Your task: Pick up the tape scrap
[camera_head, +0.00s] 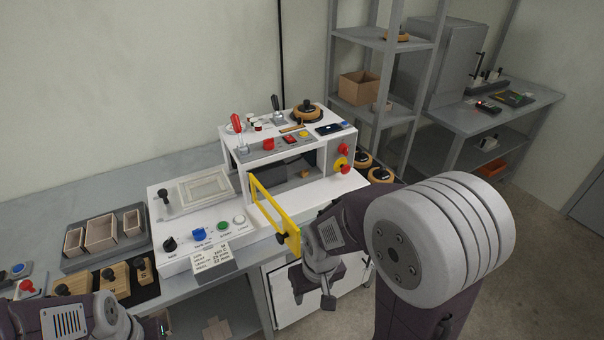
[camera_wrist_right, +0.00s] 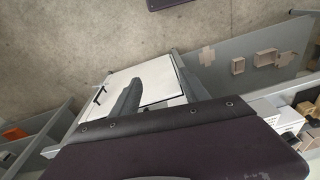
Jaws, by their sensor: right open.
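I cannot pick out the tape scrap for certain. A small tan piece (camera_head: 305,173) shows inside the opening of the white machine (camera_head: 181,235), too small to identify. My right gripper (camera_head: 313,299) is open, in front of the machine's front edge and below the yellow guard frame (camera_head: 272,212). In the right wrist view its two grey fingers (camera_wrist_right: 160,92) stand apart, with a white panel behind and no object held. My left arm enters at the lower left; its fingers are outside the picture.
A grey tray (camera_head: 77,262) with open boxes sits left of the machine. Wooden blocks (camera_head: 112,281) stand in front of it. A cross-shaped cardboard blank (camera_head: 216,328) lies on the lower shelf. A shelf rack with a carton (camera_head: 359,87) stands at the back right.

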